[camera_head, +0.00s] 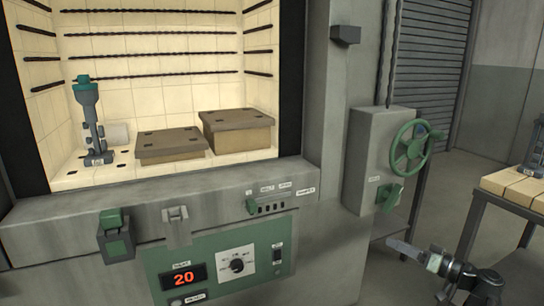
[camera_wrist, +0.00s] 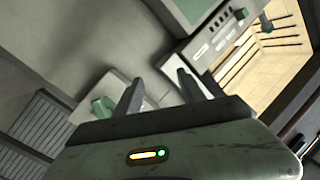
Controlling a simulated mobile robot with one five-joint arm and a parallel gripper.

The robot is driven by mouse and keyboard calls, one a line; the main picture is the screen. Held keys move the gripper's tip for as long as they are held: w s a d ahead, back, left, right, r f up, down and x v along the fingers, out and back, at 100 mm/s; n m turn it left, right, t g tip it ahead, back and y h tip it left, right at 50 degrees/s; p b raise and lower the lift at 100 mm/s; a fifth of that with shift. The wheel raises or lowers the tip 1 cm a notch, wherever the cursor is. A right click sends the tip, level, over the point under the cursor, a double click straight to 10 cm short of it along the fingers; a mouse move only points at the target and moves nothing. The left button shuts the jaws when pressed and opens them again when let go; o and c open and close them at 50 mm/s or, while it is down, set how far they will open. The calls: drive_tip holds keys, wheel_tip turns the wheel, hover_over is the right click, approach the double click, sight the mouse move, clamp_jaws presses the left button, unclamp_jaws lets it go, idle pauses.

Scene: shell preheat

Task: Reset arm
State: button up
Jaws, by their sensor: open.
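My gripper (camera_head: 408,250) shows low at the right in the head view, in front of the furnace's right side and below the green handwheel (camera_head: 411,147). In the wrist view its two dark fingers (camera_wrist: 160,74) stand well apart with nothing between them. My arm is partly cut off by the bottom edge of the head view. The wrist view is tilted and shows the furnace front, with its lit chamber (camera_wrist: 275,45) at the upper right.
The open furnace chamber (camera_head: 150,92) holds a grey fixture with a teal top (camera_head: 86,105) and two brown slabs (camera_head: 170,144) (camera_head: 238,130). The panel display (camera_head: 183,278) reads 20. A brick-topped table (camera_head: 508,187) stands at right. Floor shows between furnace and table.

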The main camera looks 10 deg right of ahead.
drive_tip(key=w+a+f+n+g+y, duration=0.1)
drive_tip(key=w+a+f+n+g, duration=0.15)
drive_tip(key=a, duration=0.75)
drive_tip(key=w+a+f+n+g+y, duration=0.1)
drive_tip(key=w+a+f+g+y, duration=0.2)
drive_tip(key=a, duration=0.7)
drive_tip(key=a+f+n+g+h, duration=0.1)
drive_tip(key=a+f+g, duration=0.15)
drive_tip(key=a, duration=0.35)
drive_tip(key=s+a+f+n+g+h, duration=0.1)
drive_tip(key=a+f, duration=0.2)
drive_tip(key=a, duration=0.3)
drive_tip(key=a+f+g+h, duration=0.1)
drive_tip(key=a+f+g, duration=0.15)
drive_tip(key=a, duration=0.25)
drive_tip(key=s+a+f+g+h, duration=0.35)
drive_tip(key=s+f+h, duration=0.25)
drive_tip(key=f, duration=0.2)
drive_tip(key=s+d+f+m+h, duration=0.1)
drive_tip(key=d+f+m+h, duration=0.1)
drive_tip(key=d+m+h, duration=0.5)
wheel_tip(320, 180, up, 28)
drive_tip(key=n+y+p, duration=0.1)
drive_tip(key=y+p, duration=0.1)
drive_tip(key=p, duration=2.5)
drive_tip(key=shift+d+f+y, duration=0.15)
drive_tip(key=shift+d+y, duration=0.15)
